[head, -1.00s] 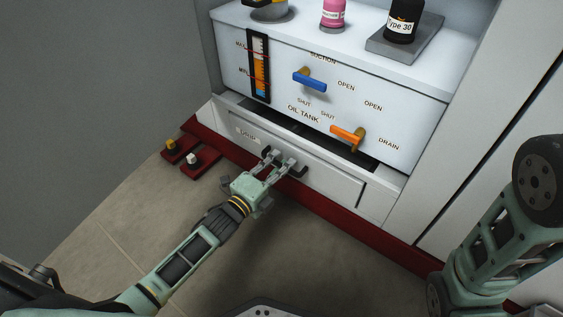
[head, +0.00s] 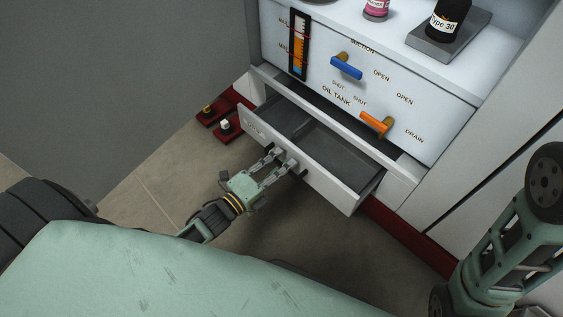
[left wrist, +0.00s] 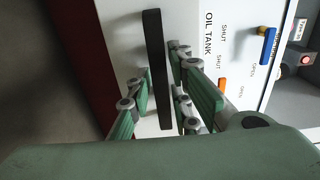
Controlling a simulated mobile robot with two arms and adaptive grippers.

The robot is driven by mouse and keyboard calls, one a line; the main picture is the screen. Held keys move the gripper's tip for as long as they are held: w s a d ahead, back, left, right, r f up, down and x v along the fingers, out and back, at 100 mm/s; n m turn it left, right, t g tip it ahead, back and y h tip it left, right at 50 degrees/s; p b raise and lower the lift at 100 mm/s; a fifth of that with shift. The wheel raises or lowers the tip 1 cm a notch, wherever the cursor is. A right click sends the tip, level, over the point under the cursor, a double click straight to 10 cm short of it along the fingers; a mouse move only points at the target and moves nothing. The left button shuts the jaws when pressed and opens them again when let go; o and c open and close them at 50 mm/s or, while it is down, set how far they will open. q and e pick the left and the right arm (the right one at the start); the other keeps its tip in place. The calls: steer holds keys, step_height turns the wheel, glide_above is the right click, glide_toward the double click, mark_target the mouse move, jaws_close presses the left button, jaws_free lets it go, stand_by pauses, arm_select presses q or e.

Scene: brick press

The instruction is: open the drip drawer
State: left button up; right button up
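The drip drawer (head: 328,188) is pulled out below the oil tank panel in the head view. Its grey inside is visible, with a divider, and looks empty. My left gripper (head: 283,161) is at the middle of the drawer front. In the left wrist view the black bar handle (left wrist: 155,60) runs between its two fingers, which are closed on it from both sides. In the head view the fingers hide most of the handle. My right arm shows at the right edge, but its gripper is out of view.
Above the drawer are a blue lever (head: 346,67), an orange lever (head: 374,122) and a level gauge (head: 299,45). A pink bottle (head: 376,8) and a dark bottle (head: 448,20) stand on top. Red floor pedals (head: 226,128) lie left of the drawer. The floor in front is clear.

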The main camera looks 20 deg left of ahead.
arm_select(q)
steer(key=shift+o, duration=0.9)
steer(key=v, duration=1.2)
